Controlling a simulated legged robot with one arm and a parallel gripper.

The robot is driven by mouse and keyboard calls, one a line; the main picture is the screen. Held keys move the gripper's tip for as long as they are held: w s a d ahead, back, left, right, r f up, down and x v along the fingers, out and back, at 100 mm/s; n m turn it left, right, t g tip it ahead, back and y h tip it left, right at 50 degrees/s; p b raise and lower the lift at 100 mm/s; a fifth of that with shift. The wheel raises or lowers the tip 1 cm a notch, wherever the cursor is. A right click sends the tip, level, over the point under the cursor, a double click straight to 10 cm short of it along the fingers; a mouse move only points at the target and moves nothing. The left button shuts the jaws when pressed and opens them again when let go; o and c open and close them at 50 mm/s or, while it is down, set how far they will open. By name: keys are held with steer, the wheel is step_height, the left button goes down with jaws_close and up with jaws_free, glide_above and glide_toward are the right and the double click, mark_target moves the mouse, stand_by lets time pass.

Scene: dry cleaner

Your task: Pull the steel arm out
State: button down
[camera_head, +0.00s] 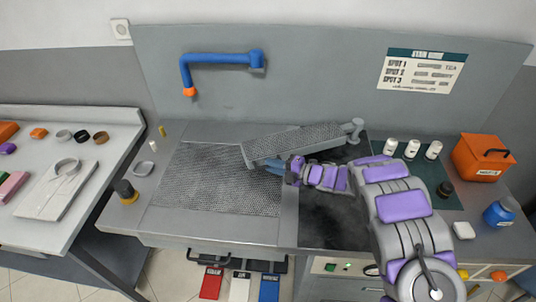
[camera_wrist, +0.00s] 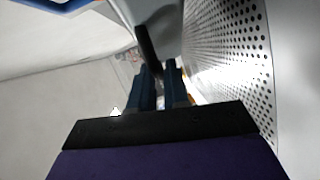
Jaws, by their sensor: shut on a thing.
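The steel arm (camera_head: 310,140) is a long grey perforated plate. It lies at a slant above the back of the worktable, with its right end at an upright post (camera_head: 356,130). Its left end is over the mesh work surface (camera_head: 215,185). In the wrist view its perforated face (camera_wrist: 228,60) fills the right side. My gripper (camera_head: 288,168) is at the near edge of the arm, toward its left end. In the wrist view my gripper (camera_wrist: 158,85) has its blue fingers close together at a dark handle (camera_wrist: 149,48). The exact grip is partly hidden.
A dark recessed area (camera_head: 335,222) lies under my arm. A blue pipe (camera_head: 220,60) juts from the back panel. A dark pot (camera_head: 125,190) stands at the left edge.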

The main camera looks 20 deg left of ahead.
steer(key=s+d+n+g+b, duration=0.1)
steer(key=s+d, duration=0.1)
steer(key=d, duration=0.1)
steer(key=s+d+n+g+b, duration=0.1)
steer(key=s+d+g, duration=0.1)
steer(key=d, duration=0.1)
steer(key=s+d+n+g+b, duration=0.1)
steer(key=s+d, duration=0.1)
steer(key=d, duration=0.1)
steer(key=shift+s+d+f+g, duration=0.15)
steer(key=shift+d+f+g, duration=0.15)
steer(key=shift+g, duration=0.1)
steer(key=c, duration=1.4)
jaws_free()
steer(key=shift+c, duration=0.2)
steer(key=shift+o, duration=1.3)
steer(key=shift+r, duration=0.2)
steer(key=shift+w+d, duration=0.15)
steer(key=shift+w, duration=0.05)
steer(key=p+v, duration=0.2)
steer(key=v, duration=1.5)
steer(key=shift+d, duration=0.15)
steer(key=shift+w+r, duration=0.1)
